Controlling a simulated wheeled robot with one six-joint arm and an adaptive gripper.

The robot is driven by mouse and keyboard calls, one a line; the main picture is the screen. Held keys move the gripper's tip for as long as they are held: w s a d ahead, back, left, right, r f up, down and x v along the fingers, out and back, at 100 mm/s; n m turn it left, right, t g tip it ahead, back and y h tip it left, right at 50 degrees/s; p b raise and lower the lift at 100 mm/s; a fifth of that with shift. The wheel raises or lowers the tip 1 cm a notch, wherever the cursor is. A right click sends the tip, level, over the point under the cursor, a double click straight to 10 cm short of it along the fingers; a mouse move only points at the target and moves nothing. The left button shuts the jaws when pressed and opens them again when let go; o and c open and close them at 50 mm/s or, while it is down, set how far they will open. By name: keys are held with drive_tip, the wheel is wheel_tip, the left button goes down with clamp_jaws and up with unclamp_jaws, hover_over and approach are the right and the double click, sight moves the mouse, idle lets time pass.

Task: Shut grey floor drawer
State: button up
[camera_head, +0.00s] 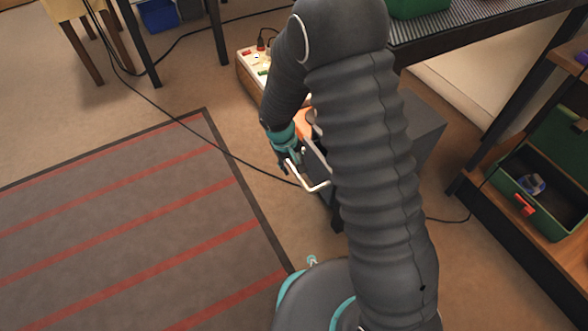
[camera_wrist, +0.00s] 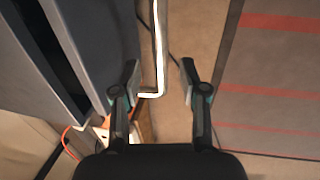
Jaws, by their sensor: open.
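The grey floor drawer (camera_wrist: 100,35) shows at the left of the wrist view, with a long dark gap behind its front, so it stands partly open. Its pale bar handle (camera_wrist: 157,45) runs down the middle of that view and bends toward the drawer front at its near end. My gripper (camera_wrist: 160,76) is open, one finger on each side of the handle's near end; I cannot tell whether either touches it. In the head view my gripper (camera_head: 289,160) is beside the handle (camera_head: 318,187). My arm hides most of the drawer and its grey cabinet (camera_head: 424,125) there.
A power strip (camera_head: 252,68) with plugs lies behind the gripper, and black cables cross the floor. A striped rug (camera_head: 120,225) lies to the left. A shelf with an open green box (camera_head: 540,205) stands at the right.

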drive_tip(key=shift+w+d+f, duration=0.1)
drive_tip(key=shift+d+f, duration=0.05)
drive_tip(key=shift+f, duration=0.55)
drive_tip(key=shift+w+d+f, duration=0.1)
drive_tip(key=shift+f, duration=0.6)
clamp_jaws()
